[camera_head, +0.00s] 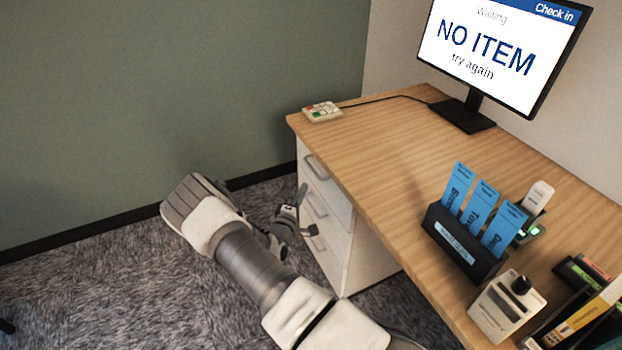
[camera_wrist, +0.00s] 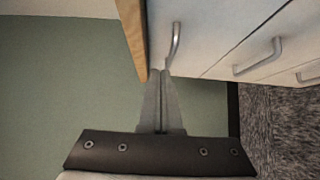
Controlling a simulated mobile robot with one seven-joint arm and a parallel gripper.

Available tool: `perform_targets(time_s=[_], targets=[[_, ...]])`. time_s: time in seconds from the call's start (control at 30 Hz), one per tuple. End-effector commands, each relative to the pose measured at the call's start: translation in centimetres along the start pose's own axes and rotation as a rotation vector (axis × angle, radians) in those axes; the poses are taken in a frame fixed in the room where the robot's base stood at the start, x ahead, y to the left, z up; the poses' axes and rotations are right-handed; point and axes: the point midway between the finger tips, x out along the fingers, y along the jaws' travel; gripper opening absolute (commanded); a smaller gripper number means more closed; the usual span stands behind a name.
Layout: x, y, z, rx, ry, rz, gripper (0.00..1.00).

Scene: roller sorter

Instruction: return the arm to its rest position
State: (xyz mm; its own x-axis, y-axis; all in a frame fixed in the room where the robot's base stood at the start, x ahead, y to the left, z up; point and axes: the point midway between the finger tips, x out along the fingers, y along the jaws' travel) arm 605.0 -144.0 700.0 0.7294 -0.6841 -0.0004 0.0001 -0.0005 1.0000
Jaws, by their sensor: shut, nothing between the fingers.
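My arm reaches across the head view over the carpet, to the left of the desk (camera_head: 400,170). My gripper (camera_head: 303,190) shows partly in the head view, beside the drawer fronts (camera_head: 325,212). In the wrist view my gripper (camera_wrist: 158,75) has its two fingers together with nothing between them. The fingertips are close to the top drawer handle (camera_wrist: 175,42) in that picture; I cannot tell whether they touch it. The drawers look closed.
A monitor (camera_head: 490,45) reads "NO ITEM try again". A button box (camera_head: 322,111) sits at the desk's far left corner. A black holder (camera_head: 462,245) with blue cards and a grey device (camera_head: 506,303) stand at the right.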

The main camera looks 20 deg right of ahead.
Motion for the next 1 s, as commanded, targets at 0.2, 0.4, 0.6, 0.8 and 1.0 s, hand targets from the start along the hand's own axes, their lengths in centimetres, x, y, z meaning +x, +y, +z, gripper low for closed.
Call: perform_targets(time_s=[0.2,0.4,0.6,0.8,1.0], targets=[[-2.4,0.0,-0.1,0.000,0.001,0.000,0.00],[-2.7,0.1,0.0,0.002,-0.004,0.001,0.00],[-2.1,4.5,1.4,0.033,-0.120,0.005,0.00],[-2.5,12.0,4.9,0.092,-0.353,-0.035,0.00],[-4.3,18.1,8.5,0.161,-0.558,-0.133,0.00]])
